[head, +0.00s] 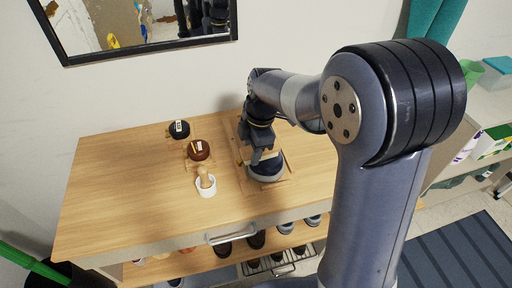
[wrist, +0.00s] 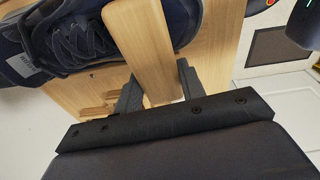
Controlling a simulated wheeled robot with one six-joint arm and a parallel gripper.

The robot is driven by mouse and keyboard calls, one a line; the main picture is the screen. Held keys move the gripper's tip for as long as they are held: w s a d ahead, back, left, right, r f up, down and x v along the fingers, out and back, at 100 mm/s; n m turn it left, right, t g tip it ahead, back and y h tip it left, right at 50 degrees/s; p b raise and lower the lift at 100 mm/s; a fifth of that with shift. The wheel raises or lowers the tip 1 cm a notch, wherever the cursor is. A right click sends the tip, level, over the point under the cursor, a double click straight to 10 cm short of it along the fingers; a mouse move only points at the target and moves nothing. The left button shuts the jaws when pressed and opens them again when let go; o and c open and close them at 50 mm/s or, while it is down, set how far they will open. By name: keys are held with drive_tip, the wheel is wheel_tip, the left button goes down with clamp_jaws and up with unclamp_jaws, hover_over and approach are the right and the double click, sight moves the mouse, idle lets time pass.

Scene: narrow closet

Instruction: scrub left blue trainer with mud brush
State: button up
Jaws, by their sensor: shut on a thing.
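A dark blue trainer (head: 266,171) with a pale sole sits on a wooden tray (head: 284,185) on the bench top. In the wrist view the trainer's laces and side (wrist: 85,38) fill the upper left. My gripper (head: 259,150) is just above the trainer and points down. Its fingers (wrist: 158,88) are shut on a pale wooden piece, which I take to be the mud brush (wrist: 146,45). The wood lies right alongside the trainer. Its bristles are hidden, so I cannot tell whether they touch the shoe.
A white cup (head: 206,191) holding a wooden-handled tool, a brown tin (head: 199,149) and a black tin (head: 180,129) stand left of the tray. The bench's left side is clear. Shoes line the shelf (head: 290,240) below. A mirror (head: 140,42) hangs behind.

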drive_tip(key=shift+s+a+r, duration=0.1)
drive_tip(key=shift+a, duration=0.4)
drive_tip(key=shift+w+d, duration=0.2)
drive_tip(key=shift+d, duration=0.55)
drive_tip(key=shift+w+d, duration=0.2)
drive_tip(key=shift+d, duration=0.55)
drive_tip(key=shift+s+r+p, duration=0.1)
drive_tip(key=shift+r+p, duration=1.9)
drive_tip(key=shift+r, duration=0.85)
drive_tip(key=shift+r, duration=0.1)
drive_tip(key=shift+r+p, duration=1.15)
drive_tip(key=shift+r, duration=0.35)
drive_tip(key=shift+f, duration=0.1)
